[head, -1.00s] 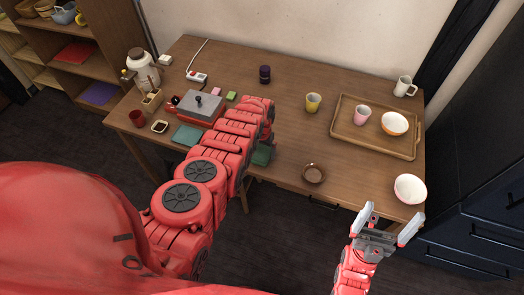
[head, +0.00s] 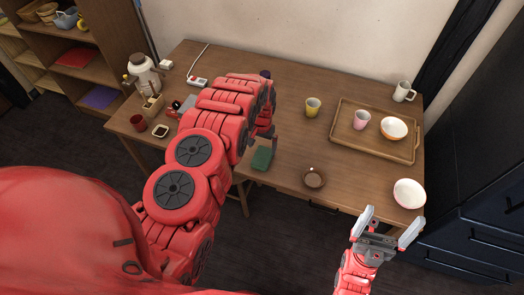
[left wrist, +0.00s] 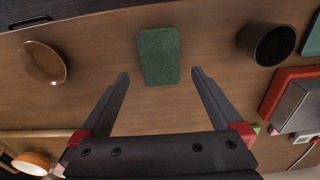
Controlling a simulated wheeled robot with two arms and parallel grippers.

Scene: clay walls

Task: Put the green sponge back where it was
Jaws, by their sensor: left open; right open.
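The green sponge (left wrist: 158,55) is a dark green block lying flat on the brown table. In the head view it (head: 262,158) lies near the front edge, left of the brown saucer (head: 314,177). My left gripper (left wrist: 160,74) is open above the table, its fingertips either side of the sponge's near end in the wrist picture. It is empty, and I cannot tell the height gap. In the head view my left arm partly hides its jaws. My right gripper (head: 388,228) is open and empty off the table's front right corner.
In the left wrist view a dark cup (left wrist: 266,44) and a red-edged grey appliance (left wrist: 296,100) stand right of the sponge. The saucer (left wrist: 42,62) is left. A wooden tray (head: 348,146) with a pink cup and bowl is at the right. A yellow cup (head: 312,107) stands mid-table.

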